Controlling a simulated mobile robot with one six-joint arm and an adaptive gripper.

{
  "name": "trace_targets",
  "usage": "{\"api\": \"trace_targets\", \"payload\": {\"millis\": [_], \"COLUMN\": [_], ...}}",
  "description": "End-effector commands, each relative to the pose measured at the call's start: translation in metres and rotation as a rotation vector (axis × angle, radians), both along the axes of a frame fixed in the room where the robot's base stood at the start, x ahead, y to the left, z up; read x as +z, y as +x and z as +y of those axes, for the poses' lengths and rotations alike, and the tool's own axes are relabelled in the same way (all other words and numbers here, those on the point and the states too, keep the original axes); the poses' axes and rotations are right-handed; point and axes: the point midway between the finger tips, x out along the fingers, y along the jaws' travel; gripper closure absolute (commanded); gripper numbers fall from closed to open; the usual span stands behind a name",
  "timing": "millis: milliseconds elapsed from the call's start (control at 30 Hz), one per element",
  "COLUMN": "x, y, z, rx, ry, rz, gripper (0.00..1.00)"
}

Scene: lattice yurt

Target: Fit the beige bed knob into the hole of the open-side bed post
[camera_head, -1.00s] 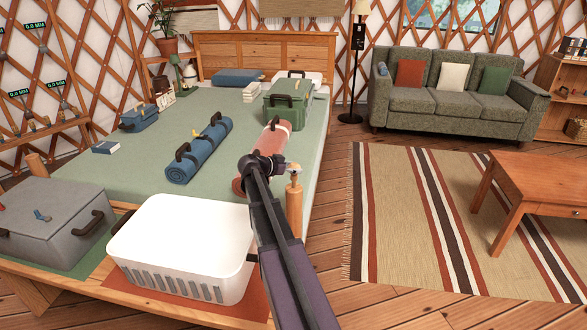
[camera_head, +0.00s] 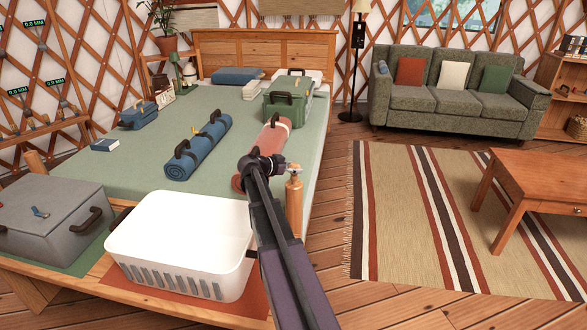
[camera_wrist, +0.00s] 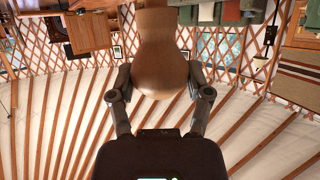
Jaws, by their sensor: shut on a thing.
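The beige bed knob (camera_wrist: 160,65) is a smooth wooden bulb in the wrist view, between the two fingers of my gripper (camera_wrist: 160,92). My gripper is shut on it. That view is upside down, and a paler neck or cylinder continues from the bulb toward the picture's top. In the head view, my gripper (camera_head: 288,169) is directly over the open-side bed post (camera_head: 294,207), a wooden upright at the bed's near right corner. The knob shows only as a small patch there. The hole is hidden, and I cannot tell how deep the knob sits.
A white basket (camera_head: 180,250) and a grey case (camera_head: 50,222) stand at the bed's foot. A rolled red mat (camera_head: 272,138) lies just behind my gripper, and a blue roll (camera_head: 200,150) lies farther left.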

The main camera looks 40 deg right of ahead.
Motion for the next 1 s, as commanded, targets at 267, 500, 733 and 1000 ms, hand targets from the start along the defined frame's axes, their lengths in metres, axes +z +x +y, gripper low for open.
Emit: {"api": "trace_targets", "payload": {"millis": [267, 500, 733, 1000], "x": [-0.006, -0.010, -0.014, -0.015], "y": [0.000, 0.000, 0.000, 0.000], "z": [0.000, 0.000, 0.000, 0.000], "rx": [0.000, 0.000, 0.000, 0.000], "ry": [0.000, 0.000, 0.000, 0.000], "rz": [0.000, 0.000, 0.000, 0.000], "gripper": [0.83, 0.83, 0.83, 0.00]}}
